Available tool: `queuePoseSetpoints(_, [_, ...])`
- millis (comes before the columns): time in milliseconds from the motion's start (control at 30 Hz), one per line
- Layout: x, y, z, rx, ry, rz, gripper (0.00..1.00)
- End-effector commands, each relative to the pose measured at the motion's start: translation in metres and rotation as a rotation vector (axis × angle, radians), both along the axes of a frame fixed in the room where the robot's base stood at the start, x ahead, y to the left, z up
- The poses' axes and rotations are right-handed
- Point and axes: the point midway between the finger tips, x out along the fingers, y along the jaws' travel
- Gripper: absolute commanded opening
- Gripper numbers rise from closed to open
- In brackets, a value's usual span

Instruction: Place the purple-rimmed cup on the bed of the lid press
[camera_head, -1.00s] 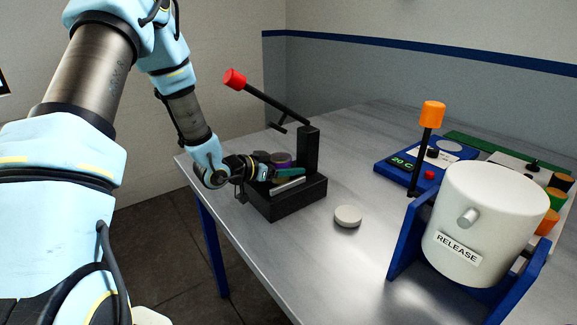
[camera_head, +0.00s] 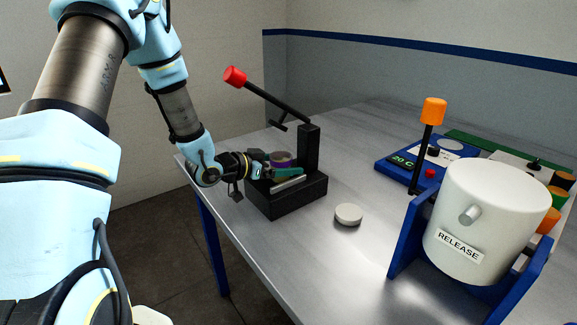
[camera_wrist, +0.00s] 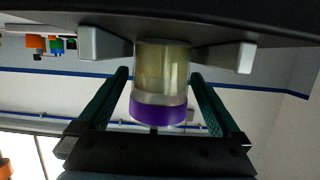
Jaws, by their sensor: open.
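The purple-rimmed cup (camera_head: 281,157) stands on the black bed (camera_head: 285,203) of the lid press, low in front of its post. In the wrist view, which appears upside down, the clear cup with yellowish contents and a purple band (camera_wrist: 160,75) has its base against the dark bed (camera_wrist: 190,22). My gripper (camera_head: 287,174) is at the press; its green fingers (camera_wrist: 159,77) are open on either side of the cup, with gaps visible. The press lever with a red knob (camera_head: 235,77) is raised.
Two pale blocks (camera_wrist: 103,43) (camera_wrist: 243,57) flank the cup on the bed. A white disc (camera_head: 348,214) lies on the table beside the press. A white drum marked RELEASE (camera_head: 485,215) in a blue stand and a blue device reading 20 C (camera_head: 400,160) stand to the right.

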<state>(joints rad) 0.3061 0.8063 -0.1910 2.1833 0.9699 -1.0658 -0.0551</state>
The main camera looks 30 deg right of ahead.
Motion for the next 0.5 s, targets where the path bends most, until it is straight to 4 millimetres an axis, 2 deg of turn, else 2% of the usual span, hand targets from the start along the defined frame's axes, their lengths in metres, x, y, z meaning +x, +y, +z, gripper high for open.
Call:
queuePoseSetpoints(300, [-0.012,0.065,0.018,0.0,-0.001,0.005,1.0])
queuePoseSetpoints(500, [-0.017,0.089,0.026,0.0,-0.001,0.003,1.0])
